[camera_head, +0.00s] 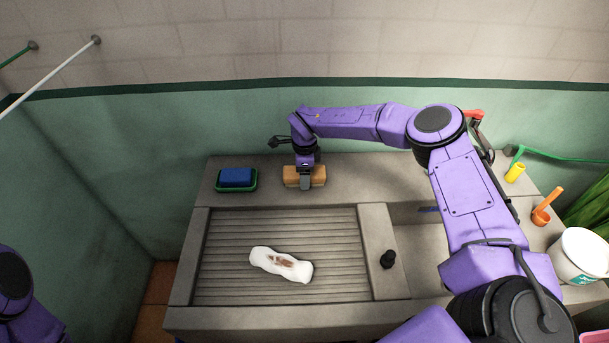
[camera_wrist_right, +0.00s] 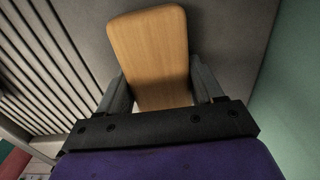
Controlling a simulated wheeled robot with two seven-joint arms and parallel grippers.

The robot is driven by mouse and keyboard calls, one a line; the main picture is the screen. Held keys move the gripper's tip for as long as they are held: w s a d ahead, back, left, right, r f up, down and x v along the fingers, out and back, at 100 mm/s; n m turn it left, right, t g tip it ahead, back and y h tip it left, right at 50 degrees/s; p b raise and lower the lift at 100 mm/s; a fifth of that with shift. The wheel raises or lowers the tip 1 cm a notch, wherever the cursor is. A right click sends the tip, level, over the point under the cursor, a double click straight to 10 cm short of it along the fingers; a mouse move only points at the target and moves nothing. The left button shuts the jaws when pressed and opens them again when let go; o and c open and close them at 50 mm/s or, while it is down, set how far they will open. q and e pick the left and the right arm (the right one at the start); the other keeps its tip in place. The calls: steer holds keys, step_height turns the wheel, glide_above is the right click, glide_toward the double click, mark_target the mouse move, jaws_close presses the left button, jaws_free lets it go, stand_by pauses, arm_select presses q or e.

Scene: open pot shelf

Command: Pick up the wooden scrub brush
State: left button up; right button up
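The wooden scrub brush (camera_head: 318,176) is a tan block on the back ledge of the stone sink. My right gripper (camera_head: 305,183) reaches down over it from above, hiding its middle. In the right wrist view the brush's smooth wooden top (camera_wrist_right: 150,50) lies between the two fingers of my right gripper (camera_wrist_right: 157,80). The fingers flank its sides closely; whether they press on it is not clear. The bristles are hidden. Of my left arm only a purple part shows at the lower left; its gripper is out of view.
A blue sponge (camera_head: 236,177) sits in a green dish (camera_head: 220,187) left of the brush. A stained white cloth (camera_head: 281,264) lies on the ribbed washboard (camera_head: 225,240). A black plug (camera_head: 388,259), yellow cup (camera_head: 515,173), orange scoop (camera_head: 541,216) and white bucket (camera_head: 580,255) stand right.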

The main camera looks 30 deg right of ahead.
steer(key=shift+w+r, duration=0.1)
steer(key=shift+r, duration=0.45)
steer(key=s+a+r+b, duration=0.6)
steer(key=s+r, duration=0.6)
steer(key=shift+s, duration=0.4)
